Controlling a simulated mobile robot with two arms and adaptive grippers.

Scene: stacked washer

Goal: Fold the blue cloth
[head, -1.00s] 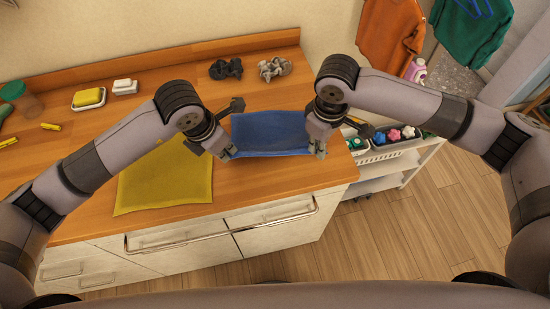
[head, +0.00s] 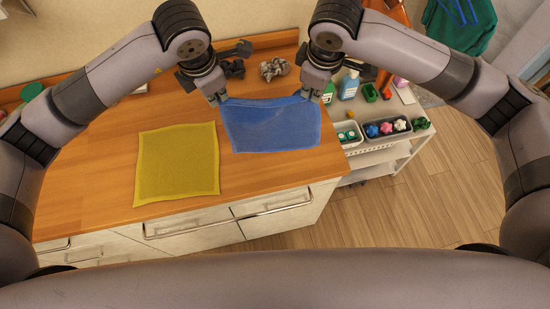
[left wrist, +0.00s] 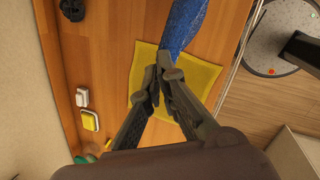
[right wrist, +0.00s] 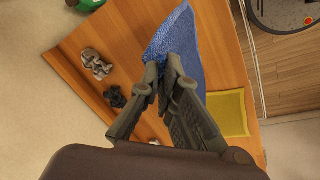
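The blue cloth (head: 272,128) hangs from both grippers by its far edge in the head view, spread over the right part of the wooden counter. I cannot tell how much of its near edge touches the counter. My left gripper (head: 219,101) is shut on its far left corner; the cloth also shows at the fingertips in the left wrist view (left wrist: 184,25). My right gripper (head: 317,97) is shut on its far right corner; the right wrist view shows the cloth bunched at the fingertips (right wrist: 172,42).
A yellow cloth (head: 178,164) lies flat on the counter (head: 100,185), left of the blue one. Grey scrunchies (head: 274,68) lie at the back. A white cart (head: 375,160) with bottles and small bins stands to the right. Bare counter surrounds the cloths.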

